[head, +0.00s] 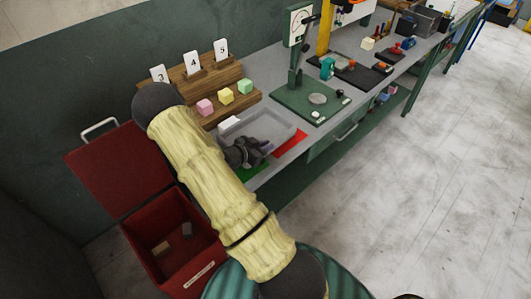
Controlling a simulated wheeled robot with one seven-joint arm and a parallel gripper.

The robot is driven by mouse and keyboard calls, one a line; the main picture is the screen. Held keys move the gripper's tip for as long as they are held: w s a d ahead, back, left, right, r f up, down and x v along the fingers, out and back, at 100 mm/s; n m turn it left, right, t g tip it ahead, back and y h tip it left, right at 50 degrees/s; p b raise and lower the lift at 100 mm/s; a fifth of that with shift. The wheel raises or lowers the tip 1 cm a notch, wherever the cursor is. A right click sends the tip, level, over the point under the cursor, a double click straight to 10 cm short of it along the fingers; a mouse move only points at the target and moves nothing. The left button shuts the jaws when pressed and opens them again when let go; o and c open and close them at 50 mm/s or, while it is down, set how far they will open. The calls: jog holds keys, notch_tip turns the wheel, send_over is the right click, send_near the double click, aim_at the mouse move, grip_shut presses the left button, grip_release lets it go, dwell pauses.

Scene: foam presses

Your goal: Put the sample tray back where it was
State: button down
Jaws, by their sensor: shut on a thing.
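The sample tray (284,121) is a shallow grey, open-topped tray on the bench. Its far and right walls show; part of its near left side is hidden behind my gripper. My gripper (266,149) is dark grey, at the tray's near left edge, and is shut on the tray. Whether the tray rests on the bench or is slightly lifted, I cannot tell. A red mat (291,143) shows just in front of the tray, and a green mat (256,170) shows below my gripper, partly covered by it.
A wooden stepped rack (207,82) with cards 3, 4, 5 and coloured blocks stands behind. A green-based press (308,104) stands to the right. An open red bin (171,262) is on the floor at left.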

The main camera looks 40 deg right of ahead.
notch_tip(320, 180, down, 4)
jog(key=shift+r+p, duration=0.15)
jog(key=shift+p, duration=0.25)
jog(key=shift+f+b, duration=0.45)
jog(key=shift+f, duration=0.05)
jog(key=c, duration=1.4)
grip_release()
jog(key=shift+r, duration=0.1)
jog(key=shift+r+p, duration=0.5)
jog(key=shift+p, duration=0.05)
jog(key=b+v, duration=0.3)
jog(key=v, duration=0.9)
